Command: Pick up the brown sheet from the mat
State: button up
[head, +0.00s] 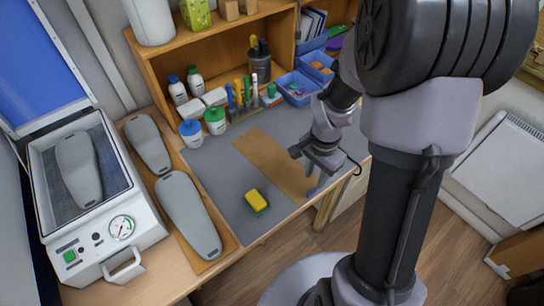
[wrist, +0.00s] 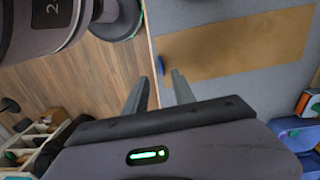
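The brown sheet (head: 262,156) lies flat on the grey mat (head: 212,165). Its near right end is partly covered by my gripper in the head view. In the wrist view the sheet (wrist: 240,45) lies on the mat (wrist: 225,95), above and to the right of the fingertips. My gripper (head: 301,164) hangs over the near right end of the sheet, close to the table's front edge. In the wrist view its two fingers (wrist: 160,82) are apart with nothing held between them. Whether they touch anything is not clear.
A small blue object (head: 313,191) is near the mat's front edge. White bottles (head: 215,119), pens and blue bins (head: 296,88) stand behind. Grey insole shapes (head: 188,215) and a press machine (head: 105,225) are at left.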

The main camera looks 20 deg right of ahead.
aim_at(312, 191)
jog(key=f+b, duration=0.1)
jog(key=f, duration=0.3)
jog(key=f+b, duration=0.1)
jog(key=f, duration=0.3)
jog(key=shift+w+d+f, duration=0.15)
jog(key=shift+w+d, duration=0.05)
grip_shut()
